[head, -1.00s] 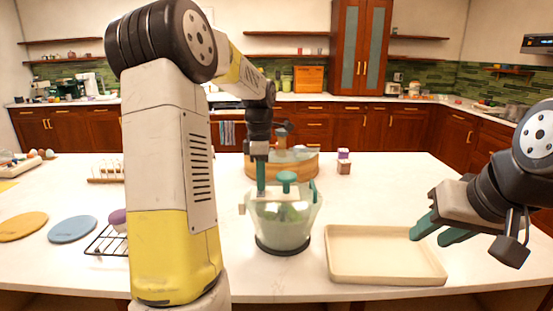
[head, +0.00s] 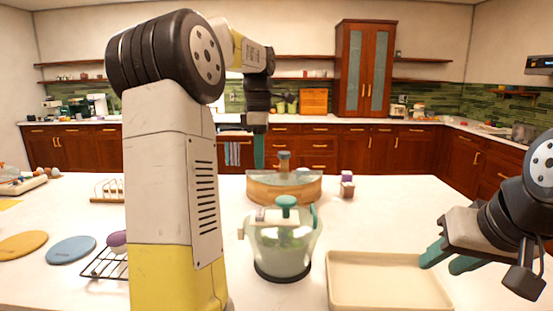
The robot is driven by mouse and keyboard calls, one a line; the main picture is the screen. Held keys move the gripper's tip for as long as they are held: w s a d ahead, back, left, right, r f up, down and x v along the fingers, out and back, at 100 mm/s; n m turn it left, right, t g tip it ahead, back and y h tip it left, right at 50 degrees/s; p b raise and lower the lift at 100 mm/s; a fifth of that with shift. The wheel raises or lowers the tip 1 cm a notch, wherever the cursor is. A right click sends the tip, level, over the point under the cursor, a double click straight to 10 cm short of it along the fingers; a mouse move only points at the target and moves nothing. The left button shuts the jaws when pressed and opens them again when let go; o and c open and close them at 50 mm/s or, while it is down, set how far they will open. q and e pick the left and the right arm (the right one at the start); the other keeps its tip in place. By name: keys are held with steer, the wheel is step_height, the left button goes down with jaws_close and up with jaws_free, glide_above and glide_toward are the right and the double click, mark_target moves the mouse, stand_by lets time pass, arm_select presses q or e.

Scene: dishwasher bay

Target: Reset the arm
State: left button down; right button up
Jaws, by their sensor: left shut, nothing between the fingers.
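My left arm crosses the left half of the head view. Its gripper (head: 259,153) points down, shut and empty, above and behind the clear salad-spinner-like bowl (head: 282,258). The gripper's fingertips are clear of the bowl's green knob (head: 286,201). My right gripper (head: 449,260) is at the right, its two green fingers apart with nothing between them. It is over the right edge of the beige tray (head: 390,284).
A round wooden container (head: 284,188) with a glass top stands behind the bowl. A wire rack (head: 104,264), a blue disc (head: 72,250) and a tan disc (head: 20,245) lie at left.

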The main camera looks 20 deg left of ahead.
arm_select(q)
steer(key=s+d+f+m+t, duration=0.2)
steer(key=s+d+m, duration=0.1)
steer(key=s+m, duration=0.4)
steer(key=s+d+f+m+t+h, duration=0.1)
steer(key=s+d+f+m+t, duration=0.1)
steer(key=s+d+m, duration=0.2)
steer(key=s+d+f+m+t+h, duration=0.1)
steer(key=s+d+f+m+t, duration=0.1)
steer(key=s+m, duration=0.8)
steer(key=shift+s+d+f+m, duration=0.4)
steer(key=shift+s+d+f, duration=0.2)
steer(key=shift+d, duration=0.6)
arm_select(e)
steer(key=shift+c, duration=0.4)
